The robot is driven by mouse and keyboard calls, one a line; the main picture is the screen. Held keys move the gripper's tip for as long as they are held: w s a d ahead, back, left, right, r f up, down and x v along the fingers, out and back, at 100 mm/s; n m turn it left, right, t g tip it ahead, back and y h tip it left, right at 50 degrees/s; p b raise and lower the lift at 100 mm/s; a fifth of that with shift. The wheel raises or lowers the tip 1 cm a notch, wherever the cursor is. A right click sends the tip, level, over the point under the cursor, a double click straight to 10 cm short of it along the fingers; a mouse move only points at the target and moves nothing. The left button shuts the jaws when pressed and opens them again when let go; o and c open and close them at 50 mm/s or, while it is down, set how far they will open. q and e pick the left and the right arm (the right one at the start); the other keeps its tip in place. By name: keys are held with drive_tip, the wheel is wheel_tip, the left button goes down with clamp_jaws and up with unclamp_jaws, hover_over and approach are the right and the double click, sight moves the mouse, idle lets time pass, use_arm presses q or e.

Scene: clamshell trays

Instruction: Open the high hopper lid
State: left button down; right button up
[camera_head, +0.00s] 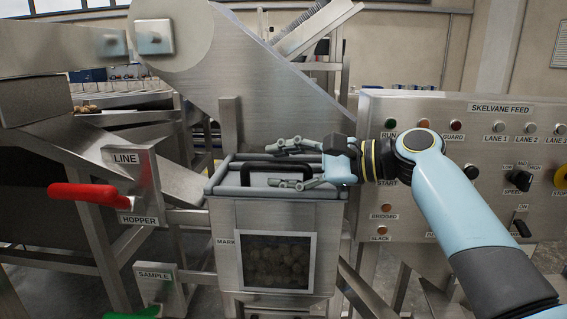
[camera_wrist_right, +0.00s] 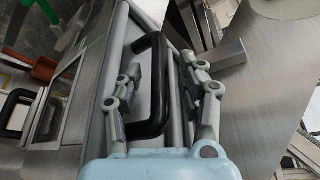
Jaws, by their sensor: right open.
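The hopper (camera_head: 222,245) is a metal box in the middle of the head view, with a window (camera_head: 276,262) showing brownish lumps. Its grey-edged lid (camera_head: 225,190) lies flat on top, closed. A black bar handle (camera_head: 246,176) stands on the lid; it also shows in the right wrist view (camera_wrist_right: 157,85). My right gripper (camera_head: 277,166) comes in from the right, open, its fingers pointing left over the lid at the handle. In the wrist view the handle lies between its fingers (camera_wrist_right: 160,75); I cannot tell whether they touch it. My left gripper is out of view.
A control panel (camera_head: 459,150) with knobs and lamps stands right of the hopper. A red lever (camera_head: 88,194) by the HOPPER plate (camera_head: 138,219) sticks out at left. A sloping metal chute (camera_head: 250,70) rises behind. A green handle (camera_head: 135,314) is at the bottom left.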

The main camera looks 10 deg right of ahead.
sight(285, 176)
clamp_jaws()
idle(0.4)
drive_tip(key=shift+r, duration=0.1)
drive_tip(key=shift+w+r+p, duration=0.2)
drive_tip(key=shift+r+p, duration=0.35)
drive_tip(key=shift+p, duration=0.05)
drive_tip(key=shift+w+r+p, duration=0.15)
drive_tip(key=shift+r+p, duration=0.4)
drive_tip(key=r+p, duration=0.1)
drive_tip(key=w+r, duration=0.1)
drive_tip(key=w+r+p, duration=0.1)
drive_tip(key=shift+d+p, duration=0.25)
drive_tip(key=shift+p, duration=0.05)
drive_tip(key=shift+w+d+r+p, duration=0.2)
drive_tip(key=shift+w+r+p, duration=0.25)
drive_tip(key=shift+w+r, duration=0.65)
